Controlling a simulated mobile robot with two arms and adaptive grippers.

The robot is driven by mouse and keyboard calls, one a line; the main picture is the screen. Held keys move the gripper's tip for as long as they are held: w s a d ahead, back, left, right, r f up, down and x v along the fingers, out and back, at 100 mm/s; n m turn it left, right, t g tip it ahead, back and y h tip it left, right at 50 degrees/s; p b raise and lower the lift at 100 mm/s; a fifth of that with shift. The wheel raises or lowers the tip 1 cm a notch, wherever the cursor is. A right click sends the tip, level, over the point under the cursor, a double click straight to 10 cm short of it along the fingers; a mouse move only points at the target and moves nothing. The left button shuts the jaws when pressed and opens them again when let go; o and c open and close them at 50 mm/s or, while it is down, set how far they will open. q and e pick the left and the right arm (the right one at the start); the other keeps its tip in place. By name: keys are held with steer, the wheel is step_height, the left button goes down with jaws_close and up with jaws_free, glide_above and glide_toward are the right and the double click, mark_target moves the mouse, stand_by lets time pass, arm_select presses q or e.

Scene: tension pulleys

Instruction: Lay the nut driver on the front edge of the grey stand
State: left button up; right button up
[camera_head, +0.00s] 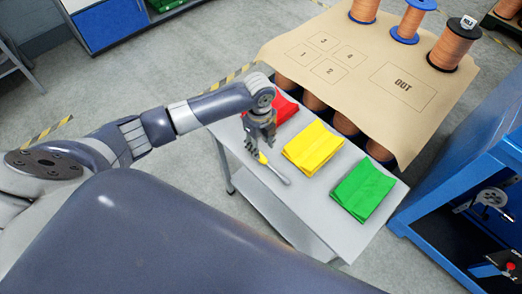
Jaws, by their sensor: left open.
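A tool with a yellow handle and a pale grey shaft, which looks like the nut driver (276,171), is over the top of the grey stand (318,206), left of the yellow cloths. It appears to lie on the top, near the edge closest to me. My left gripper (262,147) is open and points down at the handle end of the tool. Its fingers partly cover that end, and I cannot tell whether they touch it. My right gripper is not in view.
Red (281,109), yellow (313,148) and green (363,190) folded cloths lie on the stand. Behind is a brown-covered table (385,55) with numbered squares and copper spools (455,45). A blue machine (455,190) stands at right. Floor to the left is clear.

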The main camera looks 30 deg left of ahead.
arm_select(q)
step_height(320, 180, up, 6)
steer(key=shift+s, duration=0.1)
stand_by(0.6)
